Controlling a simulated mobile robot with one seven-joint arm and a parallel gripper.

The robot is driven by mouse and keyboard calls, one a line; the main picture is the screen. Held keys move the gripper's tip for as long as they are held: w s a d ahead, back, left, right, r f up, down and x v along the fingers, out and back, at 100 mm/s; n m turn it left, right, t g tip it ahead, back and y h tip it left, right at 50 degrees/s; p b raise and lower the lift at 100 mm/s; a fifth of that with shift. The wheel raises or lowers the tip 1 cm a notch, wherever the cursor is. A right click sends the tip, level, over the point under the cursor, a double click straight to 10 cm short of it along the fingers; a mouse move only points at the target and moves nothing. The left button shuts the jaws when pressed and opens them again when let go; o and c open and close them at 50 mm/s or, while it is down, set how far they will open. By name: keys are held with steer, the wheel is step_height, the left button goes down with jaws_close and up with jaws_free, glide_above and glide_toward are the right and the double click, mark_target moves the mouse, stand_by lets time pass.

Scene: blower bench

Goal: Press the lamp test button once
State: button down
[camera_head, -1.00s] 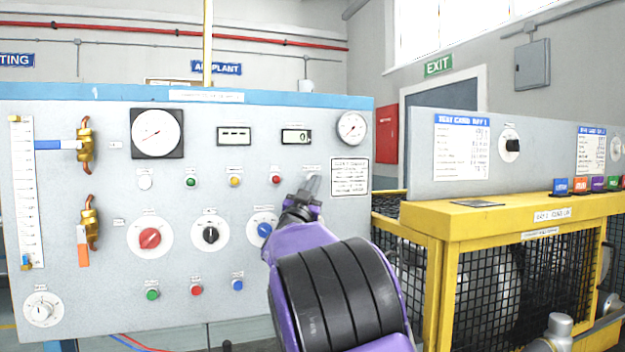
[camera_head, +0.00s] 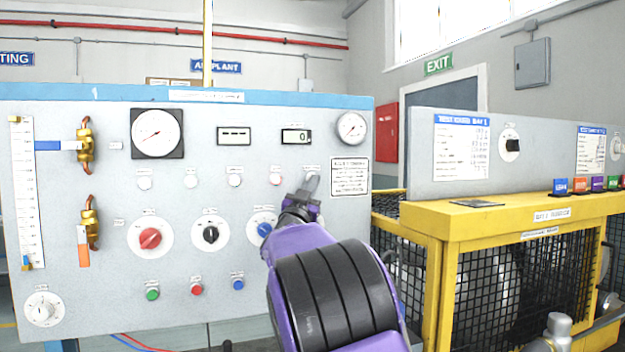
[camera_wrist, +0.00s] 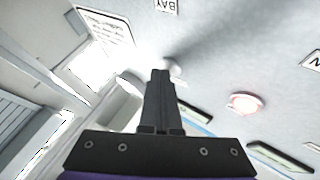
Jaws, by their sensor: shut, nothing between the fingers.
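My gripper (camera_head: 311,184) is shut and empty, its tip close to the blue-topped grey panel (camera_head: 100,270) at the right end of the lamp row. In the wrist view the closed fingers (camera_wrist: 160,76) point at a small pale round button (camera_wrist: 174,68) just beyond their tips, partly hidden by them. I cannot tell whether they touch. The lamp test label is too small to read. In the lamp row, a white lamp (camera_head: 144,183), a second (camera_head: 190,182) and a third (camera_head: 235,181) look unlit. The lamp nearest my gripper (camera_head: 275,179) is pale pink.
Below the lamps are a red knob (camera_head: 150,238), a black knob (camera_head: 211,235) and a blue knob (camera_head: 264,229), the blue one close to my arm. Green (camera_head: 152,294), red (camera_head: 196,289) and blue (camera_head: 238,284) buttons sit lower. A yellow cage (camera_head: 437,235) stands at right.

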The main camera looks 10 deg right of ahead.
steer(key=shift+s+f+b, duration=0.1)
steer(key=shift+s+b, duration=0.05)
steer(key=shift+b, duration=0.15)
steer(key=shift+s+d, duration=0.1)
steer(key=shift+s, duration=0.1)
steer(key=shift+s+b, duration=0.4)
steer(key=shift+b, duration=0.15)
steer(key=s+b, duration=0.2)
steer(key=s+d+b, duration=0.1)
steer(key=s+b, duration=0.1)
steer(key=s, duration=0.1)
stand_by(0.5)
